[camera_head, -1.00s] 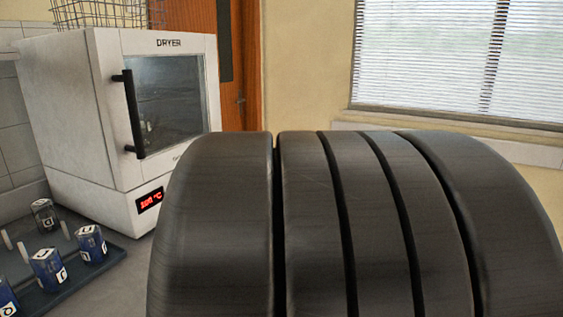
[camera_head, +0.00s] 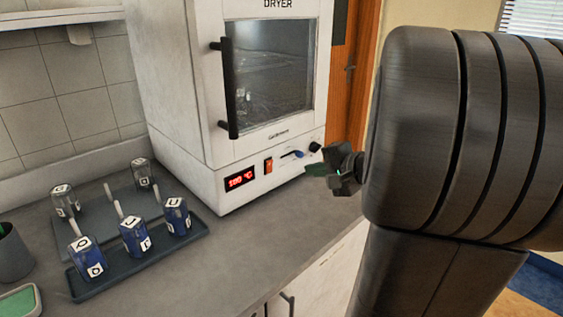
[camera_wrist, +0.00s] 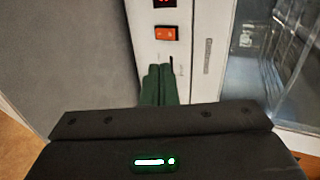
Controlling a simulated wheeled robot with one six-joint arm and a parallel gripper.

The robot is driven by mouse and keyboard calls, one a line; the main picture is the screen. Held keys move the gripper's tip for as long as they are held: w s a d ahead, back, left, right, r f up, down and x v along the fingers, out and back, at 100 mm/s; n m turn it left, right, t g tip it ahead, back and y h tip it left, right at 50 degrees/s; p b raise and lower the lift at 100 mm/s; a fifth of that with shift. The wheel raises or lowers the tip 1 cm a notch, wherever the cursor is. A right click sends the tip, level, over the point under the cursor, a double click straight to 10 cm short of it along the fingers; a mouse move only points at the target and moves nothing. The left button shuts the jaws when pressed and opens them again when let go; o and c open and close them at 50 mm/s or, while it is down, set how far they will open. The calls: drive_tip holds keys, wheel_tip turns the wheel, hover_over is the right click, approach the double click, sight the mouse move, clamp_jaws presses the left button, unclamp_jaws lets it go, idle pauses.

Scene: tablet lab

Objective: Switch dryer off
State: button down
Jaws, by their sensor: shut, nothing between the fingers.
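The white dryer (camera_head: 185,85) stands on the counter with its glass door shut. Its red display (camera_head: 240,179) reads about 100 °C. An orange-red rocker switch (camera_head: 268,166) sits just right of the display; it also shows in the wrist view (camera_wrist: 167,33). A blue-tipped lever (camera_head: 298,154) and a black knob (camera_head: 315,147) are further right on the panel. My gripper (camera_head: 316,170) is at the right end of the panel. In the wrist view its green fingers (camera_wrist: 160,72) are shut and empty, their tips apart from the switch in the picture. Whether they touch the panel cannot be told.
A dark tray (camera_head: 140,262) with several labelled jars (camera_head: 134,236) stands on the counter left of the dryer. A dark cup (camera_head: 12,255) and a green-topped dish (camera_head: 20,302) are at the far left. The counter (camera_head: 235,235) before the dryer is clear.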

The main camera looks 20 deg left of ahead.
approach(270, 162)
wheel_tip(270, 162, down, 4)
drive_tip(key=a, duration=0.2)
drive_tip(key=shift+w+a+r+p, duration=0.2)
drive_tip(key=shift+w+a+p, duration=0.2)
drive_tip(key=shift+a, duration=0.15)
drive_tip(key=shift+w+a+r+p, duration=0.15)
drive_tip(key=shift+w+a+p, duration=0.25)
drive_tip(key=shift+a, duration=0.2)
drive_tip(key=shift+w+a, duration=0.25)
drive_tip(key=shift+a, duration=0.35)
drive_tip(key=shift+r, duration=0.1)
drive_tip(key=shift+a+r+p, duration=0.2)
drive_tip(key=shift+r+p, duration=0.05)
drive_tip(key=shift+p, duration=0.8)
drive_tip(key=shift+w+a+h+p, duration=0.1)
drive_tip(key=shift+w+h+p, duration=0.05)
drive_tip(key=shift+h+p, duration=0.15)
drive_tip(key=shift+f, duration=0.25)
